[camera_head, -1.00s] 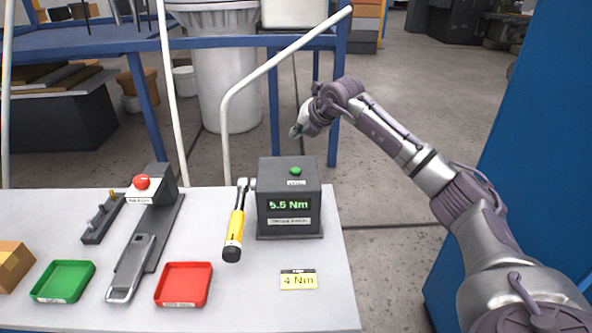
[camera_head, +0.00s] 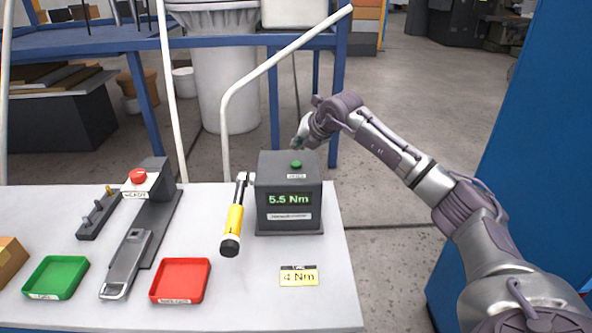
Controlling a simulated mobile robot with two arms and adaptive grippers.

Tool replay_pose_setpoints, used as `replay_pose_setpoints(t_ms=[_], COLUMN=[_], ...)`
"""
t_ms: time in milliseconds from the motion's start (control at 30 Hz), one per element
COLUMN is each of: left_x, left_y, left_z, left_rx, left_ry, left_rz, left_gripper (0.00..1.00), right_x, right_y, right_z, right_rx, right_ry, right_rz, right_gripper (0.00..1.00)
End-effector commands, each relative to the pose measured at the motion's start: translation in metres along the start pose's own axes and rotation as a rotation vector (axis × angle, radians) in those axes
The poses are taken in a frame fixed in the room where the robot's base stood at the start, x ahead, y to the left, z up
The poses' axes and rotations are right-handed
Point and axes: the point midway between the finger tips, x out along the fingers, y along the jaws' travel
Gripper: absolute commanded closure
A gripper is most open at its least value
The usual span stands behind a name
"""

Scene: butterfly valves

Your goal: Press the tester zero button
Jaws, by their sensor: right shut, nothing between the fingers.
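The torque tester (camera_head: 289,222) is a dark grey box at the right of the white table, its green display reading 5.5 Nm. The green zero button (camera_head: 296,165) sits on its top face, above a small white label. My right gripper (camera_head: 297,143) is shut and empty, just above and behind the button in the picture; it appears apart from it. My left gripper is not in view.
A yellow 4 Nm card (camera_head: 299,276) lies in front of the tester. A red tray (camera_head: 180,281), a green tray (camera_head: 56,278) and a dark fixture with a red button (camera_head: 138,176) are to the left. A white bent rail (camera_head: 226,130) rises behind the table.

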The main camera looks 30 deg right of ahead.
Motion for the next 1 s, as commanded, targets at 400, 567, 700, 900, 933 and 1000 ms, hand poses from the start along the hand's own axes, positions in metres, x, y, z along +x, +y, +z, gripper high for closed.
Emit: replay_pose_setpoints(t_ms=[400, 567, 700, 900, 933, 1000], left_x=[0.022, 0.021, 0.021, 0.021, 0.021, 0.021], left_y=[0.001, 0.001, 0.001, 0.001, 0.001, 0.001], left_z=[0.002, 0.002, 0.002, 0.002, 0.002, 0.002], left_rx=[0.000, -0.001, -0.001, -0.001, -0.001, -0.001], left_ry=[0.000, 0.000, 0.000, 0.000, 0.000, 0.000], left_rz=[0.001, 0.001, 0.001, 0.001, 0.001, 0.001], left_gripper=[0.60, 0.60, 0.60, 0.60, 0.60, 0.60], right_x=[0.021, 0.020, 0.020, 0.020, 0.020, 0.020], right_y=[-0.015, -0.015, -0.015, -0.015, -0.015, -0.015], right_z=[-0.015, -0.015, -0.015, -0.015, -0.015, -0.015], right_rx=[0.000, 0.000, 0.000, 0.000, 0.000, 0.000], right_ry=[-0.001, 0.000, 0.000, 0.000, 0.000, 0.000], right_rz=[0.000, 0.000, 0.000, 0.000, 0.000, 0.000], right_gripper=[1.00, 1.00, 1.00, 1.00, 1.00, 1.00])
